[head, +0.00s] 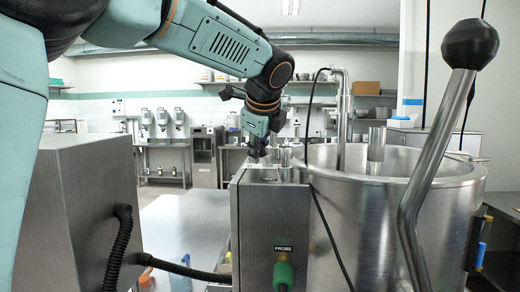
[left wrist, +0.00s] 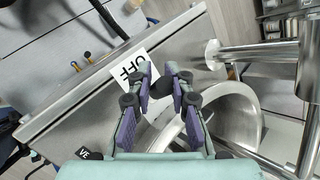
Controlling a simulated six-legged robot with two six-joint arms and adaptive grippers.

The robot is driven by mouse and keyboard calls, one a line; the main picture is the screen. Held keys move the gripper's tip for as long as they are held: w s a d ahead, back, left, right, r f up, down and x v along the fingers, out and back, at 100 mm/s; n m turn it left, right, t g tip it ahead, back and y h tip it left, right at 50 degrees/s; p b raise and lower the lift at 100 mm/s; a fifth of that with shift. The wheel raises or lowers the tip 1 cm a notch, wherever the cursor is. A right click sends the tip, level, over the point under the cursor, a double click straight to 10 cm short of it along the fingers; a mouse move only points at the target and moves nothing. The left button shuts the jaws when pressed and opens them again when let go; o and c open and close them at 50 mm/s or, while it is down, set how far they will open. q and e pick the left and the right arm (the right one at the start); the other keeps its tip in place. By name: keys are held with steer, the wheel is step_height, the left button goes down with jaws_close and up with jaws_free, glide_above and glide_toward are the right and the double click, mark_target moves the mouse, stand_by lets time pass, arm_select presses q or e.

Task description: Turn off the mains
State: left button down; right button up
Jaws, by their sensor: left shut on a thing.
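My left gripper (head: 257,155) reaches down to the top of the steel control box (head: 262,215) beside the kettle. In the left wrist view its two purple-padded fingers (left wrist: 162,78) are close together, shut on the mains switch, which they largely hide. A white label reading OFF (left wrist: 133,70) lies on the steel top right beside the left fingertip. Another small label, partly cut off (left wrist: 88,153), shows lower left. The switch's exact position cannot be made out. My right gripper is not in view.
A large steel kettle (head: 375,215) stands right of the box, with a black-knobbed lever (head: 435,150) in front. A green probe plug (head: 283,272) with a cable is on the box front. A grey table (head: 185,225) lies left of the box.

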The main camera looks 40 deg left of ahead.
arm_select(q)
steer(key=shift+r, duration=0.4)
steer(key=c, duration=1.5)
jaws_free()
steer(key=shift+c, duration=0.2)
steer(key=shift+o, duration=0.2)
steer(key=shift+s+f, duration=0.1)
steer(key=shift+s, duration=0.1)
steer(key=shift+w+r, duration=0.1)
steer(key=shift+r, duration=0.2)
steer(key=r, duration=0.9)
steer(key=shift+s, duration=0.2)
steer(key=shift+w+r, duration=0.15)
steer(key=shift+w, duration=0.05)
